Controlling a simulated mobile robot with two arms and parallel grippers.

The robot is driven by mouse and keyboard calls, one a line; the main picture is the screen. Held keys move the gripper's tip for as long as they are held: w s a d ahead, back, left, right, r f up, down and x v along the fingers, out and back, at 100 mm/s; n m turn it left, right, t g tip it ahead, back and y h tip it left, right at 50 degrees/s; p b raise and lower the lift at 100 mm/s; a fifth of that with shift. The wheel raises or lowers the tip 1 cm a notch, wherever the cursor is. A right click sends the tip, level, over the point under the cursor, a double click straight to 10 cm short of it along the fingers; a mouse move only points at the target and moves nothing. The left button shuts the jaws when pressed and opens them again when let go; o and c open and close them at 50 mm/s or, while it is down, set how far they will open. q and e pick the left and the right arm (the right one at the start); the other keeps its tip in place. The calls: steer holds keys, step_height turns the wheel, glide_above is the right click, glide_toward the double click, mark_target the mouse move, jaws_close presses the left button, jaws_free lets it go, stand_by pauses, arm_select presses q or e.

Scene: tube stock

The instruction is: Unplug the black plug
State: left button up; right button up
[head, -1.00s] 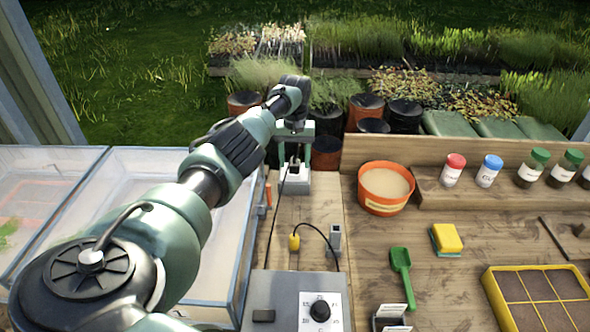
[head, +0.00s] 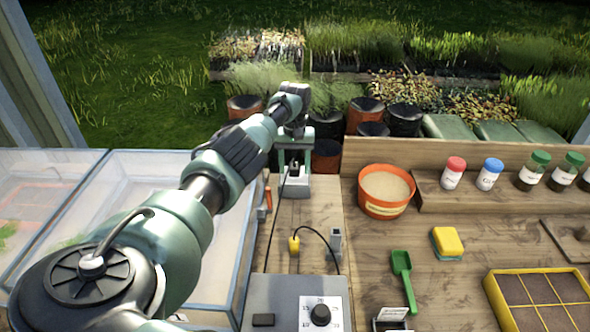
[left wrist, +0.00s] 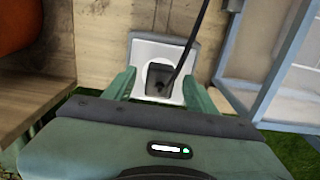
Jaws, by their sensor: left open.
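The black plug (left wrist: 159,84) sits in a pale socket box (left wrist: 146,51) at the back of the bench, with its black cord rising from it in the left wrist view. In the head view the socket box (head: 296,187) stands below my left gripper (head: 295,160), and the plug is small and partly hidden there. My left gripper, also in the left wrist view (left wrist: 160,90), is open, with one green finger on each side of the plug. I cannot tell whether the fingers touch it. My right gripper is in neither view.
A yellow plug-like piece (head: 294,246) with a black cord lies nearer, beside a small grey block (head: 335,243). A grey control box (head: 275,297) is in front. A glass-sided case (head: 140,170) is left; an orange pot (head: 386,208) is right.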

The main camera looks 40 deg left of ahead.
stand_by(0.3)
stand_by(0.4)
arm_select(q)
steer(key=shift+c, duration=0.3)
jaws_close()
steer(key=shift+r, duration=0.1)
